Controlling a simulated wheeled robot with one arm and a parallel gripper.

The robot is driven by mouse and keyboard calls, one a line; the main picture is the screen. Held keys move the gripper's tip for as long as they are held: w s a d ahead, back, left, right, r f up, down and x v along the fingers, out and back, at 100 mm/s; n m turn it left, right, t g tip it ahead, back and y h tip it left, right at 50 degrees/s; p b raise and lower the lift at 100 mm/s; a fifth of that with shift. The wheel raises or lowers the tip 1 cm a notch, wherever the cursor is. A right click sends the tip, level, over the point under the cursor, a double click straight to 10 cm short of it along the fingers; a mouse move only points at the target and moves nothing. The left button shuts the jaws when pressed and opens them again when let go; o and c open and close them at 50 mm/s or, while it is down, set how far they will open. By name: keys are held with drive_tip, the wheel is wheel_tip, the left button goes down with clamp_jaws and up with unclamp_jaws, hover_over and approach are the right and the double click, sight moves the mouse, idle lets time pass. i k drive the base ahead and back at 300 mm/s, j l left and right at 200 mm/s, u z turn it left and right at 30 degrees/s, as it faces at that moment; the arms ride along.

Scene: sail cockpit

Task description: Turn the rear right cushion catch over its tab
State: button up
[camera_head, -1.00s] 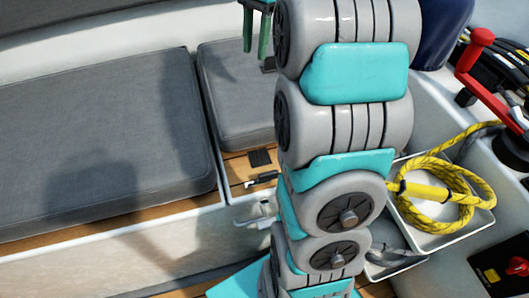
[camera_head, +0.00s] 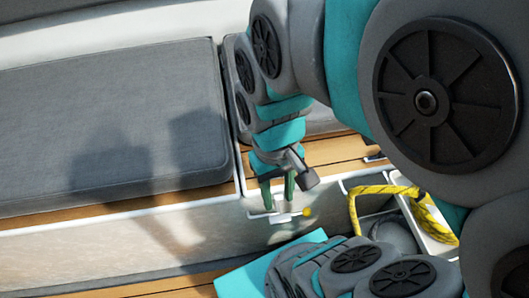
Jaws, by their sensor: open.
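The large grey cushion (camera_head: 110,125) lies to the left. A second grey cushion (camera_head: 323,119) is mostly hidden behind my arm.
A wooden strip (camera_head: 335,150) runs along the seat, with a small dark fitting (camera_head: 375,157) on it. A yellow rope (camera_head: 385,190) lies in a white bin (camera_head: 437,246) at the right. My arm hides much of the right side. The pale bench front (camera_head: 110,250) is clear at left.

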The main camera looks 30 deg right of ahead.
sight(380, 156)
drive_tip(key=k+j+z, duration=0.1)
drive_tip(key=z, duration=0.4)
drive_tip(key=k+z, duration=0.25)
drive_tip(key=z, duration=0.25)
drive_tip(key=k+z, duration=0.15)
drive_tip(key=z, duration=0.35)
drive_tip(key=k+j+u, duration=0.1)
drive_tip(key=u, duration=0.25)
